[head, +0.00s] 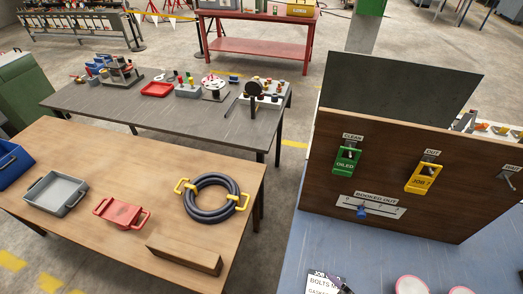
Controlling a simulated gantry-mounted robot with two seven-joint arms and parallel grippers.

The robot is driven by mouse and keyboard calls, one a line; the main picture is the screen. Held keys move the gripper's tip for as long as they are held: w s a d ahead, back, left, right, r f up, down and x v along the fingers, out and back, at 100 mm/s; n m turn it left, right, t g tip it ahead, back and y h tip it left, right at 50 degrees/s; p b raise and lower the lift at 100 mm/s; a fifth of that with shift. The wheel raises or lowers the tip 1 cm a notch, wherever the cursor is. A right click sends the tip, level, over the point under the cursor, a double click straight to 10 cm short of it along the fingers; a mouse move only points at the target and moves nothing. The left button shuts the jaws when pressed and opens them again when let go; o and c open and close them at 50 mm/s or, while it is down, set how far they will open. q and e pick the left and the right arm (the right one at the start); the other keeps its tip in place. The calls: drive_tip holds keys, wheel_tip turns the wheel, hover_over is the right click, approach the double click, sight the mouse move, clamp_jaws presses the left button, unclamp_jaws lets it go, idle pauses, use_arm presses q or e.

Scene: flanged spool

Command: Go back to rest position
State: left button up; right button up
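Neither of my grippers shows in the head view. No flanged spool can be made out for certain. Two round white tops with pink rims, one at the bottom edge (411,285) and one to its right (461,290), stand on the blue-grey bench top (290,262) and are cut off by the frame. An upright wooden board (400,205) on that bench carries a green tag (346,161), a yellow tag (423,178) and a "BOOKED OUT" slider plate (371,206) with a blue knob.
A wooden table (130,165) at left holds a grey tray (56,192), a red tray (121,212), a coiled black hose (212,198) and a wooden block (184,260). Behind it, a dark table (150,105) carries several fixtures. A printed card (322,284) lies at the bottom.

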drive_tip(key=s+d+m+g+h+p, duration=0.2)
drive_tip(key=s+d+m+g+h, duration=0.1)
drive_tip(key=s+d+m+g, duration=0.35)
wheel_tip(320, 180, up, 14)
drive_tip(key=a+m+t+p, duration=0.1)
drive_tip(key=p, duration=1.2)
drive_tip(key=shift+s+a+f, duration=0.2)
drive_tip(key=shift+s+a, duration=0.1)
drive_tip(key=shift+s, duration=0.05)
idle(0.6)
